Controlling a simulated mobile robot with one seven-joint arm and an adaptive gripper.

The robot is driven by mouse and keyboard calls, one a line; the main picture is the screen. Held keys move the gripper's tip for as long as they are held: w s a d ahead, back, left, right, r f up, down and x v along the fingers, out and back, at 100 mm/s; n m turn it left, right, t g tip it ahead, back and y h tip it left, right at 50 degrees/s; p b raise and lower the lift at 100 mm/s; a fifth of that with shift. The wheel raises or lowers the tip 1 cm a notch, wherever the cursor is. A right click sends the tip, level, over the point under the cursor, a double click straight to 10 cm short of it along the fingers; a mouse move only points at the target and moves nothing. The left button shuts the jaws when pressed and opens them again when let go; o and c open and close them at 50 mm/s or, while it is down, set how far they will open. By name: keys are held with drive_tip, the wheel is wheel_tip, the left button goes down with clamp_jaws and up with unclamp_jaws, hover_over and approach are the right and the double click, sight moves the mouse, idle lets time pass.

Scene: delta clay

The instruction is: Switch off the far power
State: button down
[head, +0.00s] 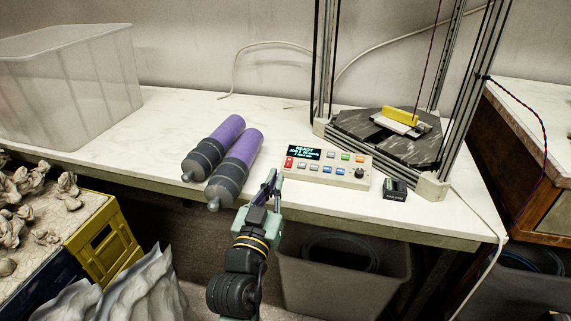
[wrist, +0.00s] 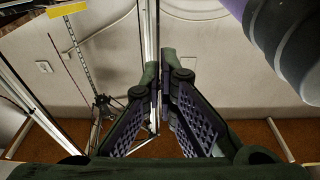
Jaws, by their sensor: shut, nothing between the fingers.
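Which part is the far power, I cannot tell. My gripper (head: 271,180) is shut and empty at the panel's left front corner, well left of the dark box. The gripper's fingers meet in the wrist view (wrist: 161,70); neither panel nor dark box is clear there.
Two purple-and-grey cylinders (head: 235,160) lie left of my gripper; one shows in the wrist view (wrist: 285,40). A tall printer-like frame (head: 325,60) stands behind the box. A clear bin (head: 70,90) is far left. The table (head: 165,115) has bare room at the back.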

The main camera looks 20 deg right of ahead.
wheel_tip(320, 180, up, 3)
drive_tip(key=p, duration=0.6)
hover_over(289, 162)
drive_tip(key=r+v, duration=0.1)
drive_tip(key=v, duration=0.3)
drive_tip(key=f, duration=0.1)
drive_tip(key=f+b, duration=0.2)
drive_tip(key=shift+w+d+f, duration=0.2)
drive_tip(key=shift+d+f, duration=0.15)
drive_tip(key=shift+f, duration=0.05)
drive_tip(key=shift+w+d+f+b, duration=0.15)
drive_tip(key=shift+w+f+b, duration=0.15)
drive_tip(key=shift+f+b, duration=0.25)
drive_tip(key=shift+r, duration=0.1)
